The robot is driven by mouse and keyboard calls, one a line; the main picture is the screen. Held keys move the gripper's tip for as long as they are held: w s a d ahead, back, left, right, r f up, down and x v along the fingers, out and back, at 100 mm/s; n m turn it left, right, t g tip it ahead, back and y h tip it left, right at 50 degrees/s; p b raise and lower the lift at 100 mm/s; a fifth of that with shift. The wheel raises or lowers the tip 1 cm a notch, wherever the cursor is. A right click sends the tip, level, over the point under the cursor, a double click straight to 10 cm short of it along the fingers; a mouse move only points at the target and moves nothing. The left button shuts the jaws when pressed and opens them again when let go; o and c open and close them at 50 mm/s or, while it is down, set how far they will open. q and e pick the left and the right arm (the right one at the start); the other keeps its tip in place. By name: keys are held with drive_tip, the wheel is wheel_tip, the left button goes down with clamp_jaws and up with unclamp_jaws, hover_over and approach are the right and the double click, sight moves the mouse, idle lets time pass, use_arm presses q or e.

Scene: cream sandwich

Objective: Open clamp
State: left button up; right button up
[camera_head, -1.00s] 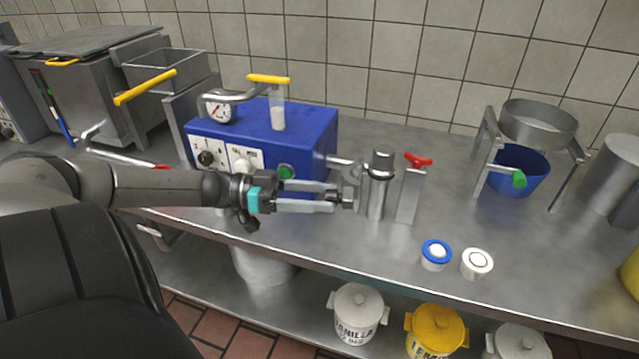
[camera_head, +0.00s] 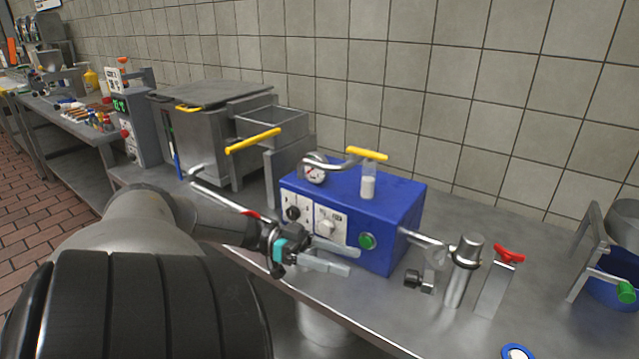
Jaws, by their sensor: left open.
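A small dark metal piece (camera_head: 420,280), which looks like the clamp, shows left of the upright steel cylinder (camera_head: 462,272). I cannot tell whether it is open, or whether it lies on the counter or is attached. A steel pipe (camera_head: 422,238) with a ring at its end runs from the blue machine (camera_head: 395,210) to the cylinder. My left gripper (camera_head: 354,261) is open and empty in front of the blue machine. Its fingertips point right and stand apart from the dark piece. My right gripper is not in view.
A steel bracket with a red knob (camera_head: 507,255) stands right of the cylinder. A blue bowl (camera_head: 612,288) and stand (camera_head: 590,250) are at the far right. A steel tank (camera_head: 215,135) stands behind my left arm. The counter (camera_head: 545,275) is bare right of the bracket.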

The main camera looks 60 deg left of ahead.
use_arm(q)
drive_tip(key=v, duration=0.4)
drive_tip(key=shift+s, duration=0.15)
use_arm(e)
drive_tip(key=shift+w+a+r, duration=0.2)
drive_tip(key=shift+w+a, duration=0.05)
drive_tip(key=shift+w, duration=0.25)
